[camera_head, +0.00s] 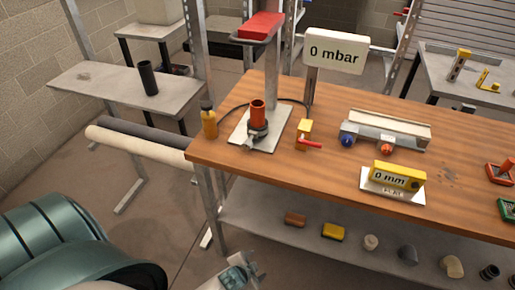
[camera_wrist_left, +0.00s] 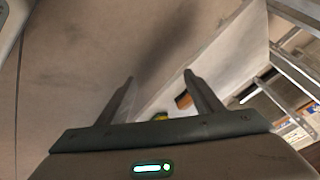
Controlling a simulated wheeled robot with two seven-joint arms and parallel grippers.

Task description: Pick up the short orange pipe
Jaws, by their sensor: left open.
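A short orange pipe (camera_head: 258,111) stands upright in a dark clamp fixture on a light plate, near the left end of the wooden bench. My left gripper (camera_head: 243,272) is low at the bottom edge of the head view, in front of the bench and well apart from the pipe. In the left wrist view my left gripper (camera_wrist_left: 163,88) shows two spread fingers with nothing between them. The standing pipe cannot be made out in that view. My right gripper is not in view.
The wooden bench (camera_head: 330,190) holds a yellow bottle (camera_head: 209,122), a red-handled yellow valve (camera_head: 304,134), a "0 mbar" display (camera_head: 336,51) and a "0 mm" gauge (camera_head: 397,177). The lower shelf (camera_head: 263,225) carries an orange-brown block (camera_head: 295,218), a yellow block (camera_head: 333,232) and several fittings.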

